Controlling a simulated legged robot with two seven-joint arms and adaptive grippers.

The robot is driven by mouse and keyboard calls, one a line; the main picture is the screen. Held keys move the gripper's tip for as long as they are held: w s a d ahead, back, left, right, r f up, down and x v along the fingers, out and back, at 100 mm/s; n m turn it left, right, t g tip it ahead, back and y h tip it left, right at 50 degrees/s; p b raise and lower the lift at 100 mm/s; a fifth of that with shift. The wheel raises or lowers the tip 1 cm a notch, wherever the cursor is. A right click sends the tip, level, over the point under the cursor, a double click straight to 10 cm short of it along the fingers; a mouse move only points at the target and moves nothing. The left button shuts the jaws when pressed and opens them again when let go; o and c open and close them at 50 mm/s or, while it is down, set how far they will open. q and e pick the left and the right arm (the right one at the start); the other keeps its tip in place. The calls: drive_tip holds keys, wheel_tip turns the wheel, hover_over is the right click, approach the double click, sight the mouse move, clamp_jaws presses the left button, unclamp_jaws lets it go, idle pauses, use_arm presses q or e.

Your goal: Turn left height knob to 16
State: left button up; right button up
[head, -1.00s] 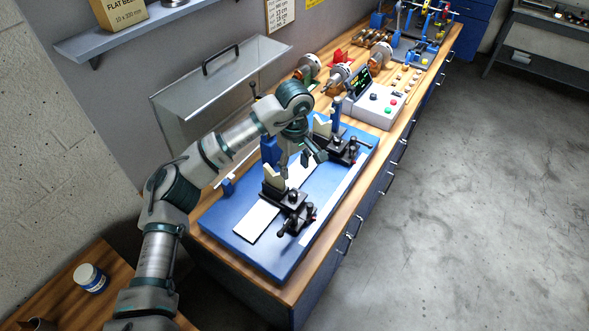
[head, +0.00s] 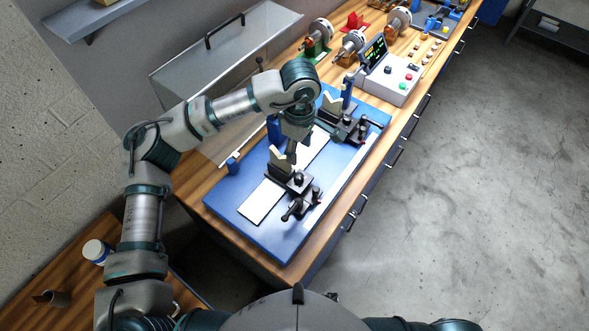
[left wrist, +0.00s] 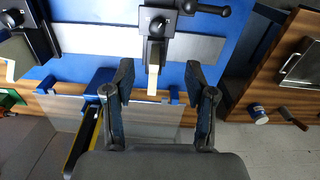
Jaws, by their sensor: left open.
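The near support (head: 293,182) stands on the blue base plate (head: 225,206), with a cream V-shaped block and black knobs and handles. A second, similar support (head: 345,124) stands farther back. I cannot tell which knob sets the height, nor read any scale. My left gripper (head: 291,154) points down just above and behind the near support. In the left wrist view my left gripper (left wrist: 158,70) is open and empty. The cream block (left wrist: 153,80) shows between its fingers, with a round black knob (left wrist: 157,25) and a handled knob (left wrist: 207,9) beyond. My right gripper is out of view.
A control box (head: 388,82) with a screen and buttons stands behind the plate. Several rotors (head: 349,45) sit farther back. A clear cover with a black handle (head: 225,30) is along the wall. A jar (head: 96,251) is on the side table.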

sight(299, 176)
use_arm(q)
drive_tip(key=f, duration=1.2)
drive_tip(key=shift+w+d+f+p, duration=0.1)
drive_tip(key=shift+w+f+p, duration=0.15)
drive_tip(key=shift+f+p, duration=0.15)
drive_tip(key=shift+w+f, duration=0.15)
drive_tip(key=shift+f, duration=0.5)
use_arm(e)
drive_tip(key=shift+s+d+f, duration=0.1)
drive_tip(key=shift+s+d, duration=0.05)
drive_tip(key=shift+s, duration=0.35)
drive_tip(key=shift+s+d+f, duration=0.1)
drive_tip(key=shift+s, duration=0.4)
use_arm(q)
drive_tip(key=c, duration=0.4)
drive_tip(key=shift+r, duration=0.1)
clamp_jaws()
